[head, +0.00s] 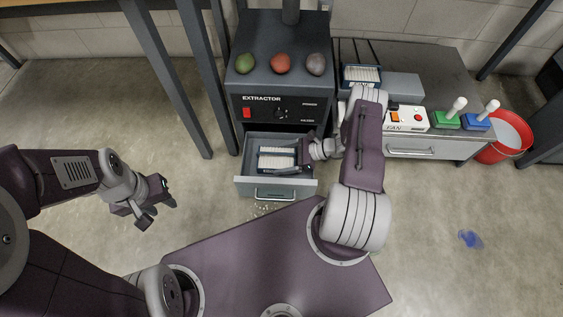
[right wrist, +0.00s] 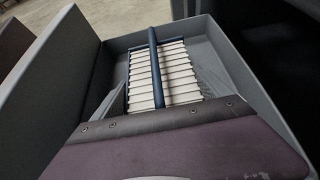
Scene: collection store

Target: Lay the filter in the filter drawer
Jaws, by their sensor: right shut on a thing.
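The filter (head: 277,158), white pleats in a dark blue frame with a bar across the middle, is within the open grey filter drawer (head: 304,187) below the extractor. My right gripper (head: 303,156) reaches in from the right and is shut on the filter's right side. In the right wrist view the filter (right wrist: 180,75) sits between the walls of the drawer (right wrist: 245,70), and my gripper body covers its near end. I cannot tell whether it touches the drawer floor. My left gripper (head: 160,212) is open and empty, left of the drawer above the floor.
The extractor (head: 280,95) carries three coloured lumps on top. A second filter-like block (head: 362,76) lies on the bench to the right. A fan switch box (head: 407,119), green and blue lever boxes and a red bucket (head: 505,137) stand further right. Dark posts rise left of the drawer.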

